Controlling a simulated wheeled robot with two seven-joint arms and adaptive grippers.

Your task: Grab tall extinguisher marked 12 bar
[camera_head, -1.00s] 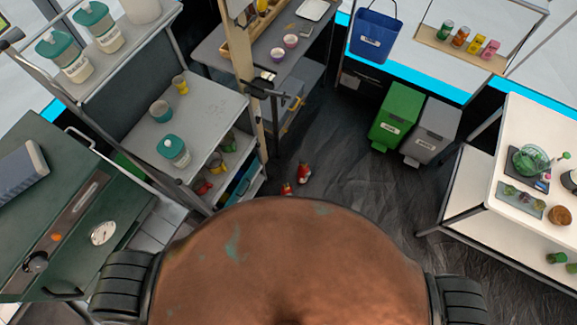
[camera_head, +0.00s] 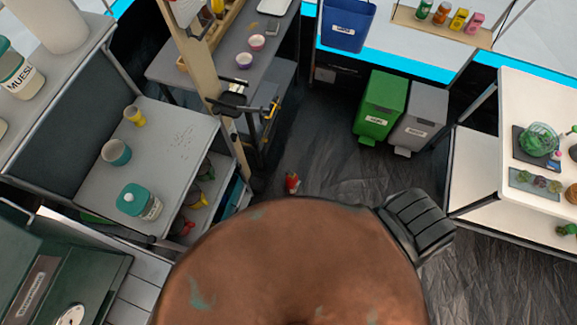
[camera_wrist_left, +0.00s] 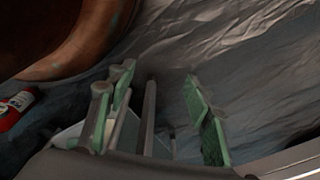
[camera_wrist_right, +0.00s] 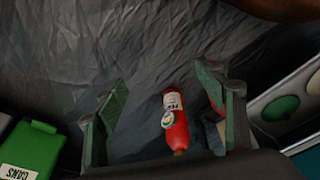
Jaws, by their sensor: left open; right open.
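In the right wrist view a red extinguisher with a white label (camera_wrist_right: 176,125) appears between the two fingers of my right gripper (camera_wrist_right: 162,82), which is open and empty. In the left wrist view part of a red extinguisher (camera_wrist_left: 15,108) shows at the left edge, outside the fingers of my open, empty left gripper (camera_wrist_left: 158,75). No bar marking is readable. Neither gripper shows in the head view.
A green bin (camera_head: 380,105) and a grey bin (camera_head: 419,119) stand at the back. A shelf unit (camera_head: 165,165) with cups and a jar is at the left. A white table (camera_head: 518,92) is at the right. The floor between is free.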

